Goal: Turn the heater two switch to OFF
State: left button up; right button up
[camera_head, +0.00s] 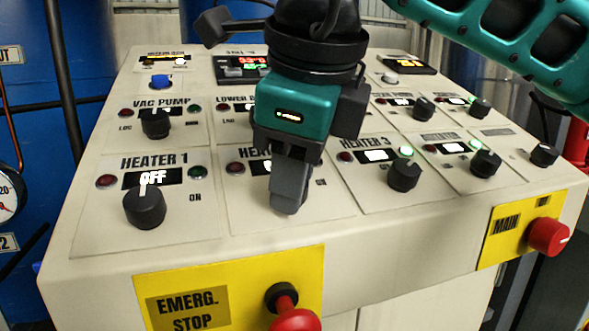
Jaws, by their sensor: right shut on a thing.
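The heater two panel (240,220) sits between the HEATER 1 and HEATER 3 panels on the sloped console. My right gripper (288,195) reaches down over this panel and is shut at the place of its switch. The switch, its display and most of the label are hidden behind the gripper, so its setting cannot be read. A red lamp (236,168) shows at the left of the panel. My left gripper is not in view.
The HEATER 1 knob (145,207) is close on the left, with its display reading OFF. The HEATER 3 knob (404,175) is on the right. A red emergency stop (295,318) and a red main switch (548,237) stick out in front.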

jog(key=o, duration=1)
jog(key=shift+o, duration=0.2)
pick_arm(q)
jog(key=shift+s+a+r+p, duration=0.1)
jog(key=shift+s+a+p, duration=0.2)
jog(key=shift+p, duration=0.4)
pick_arm(e)
jog(key=v, duration=1.3)
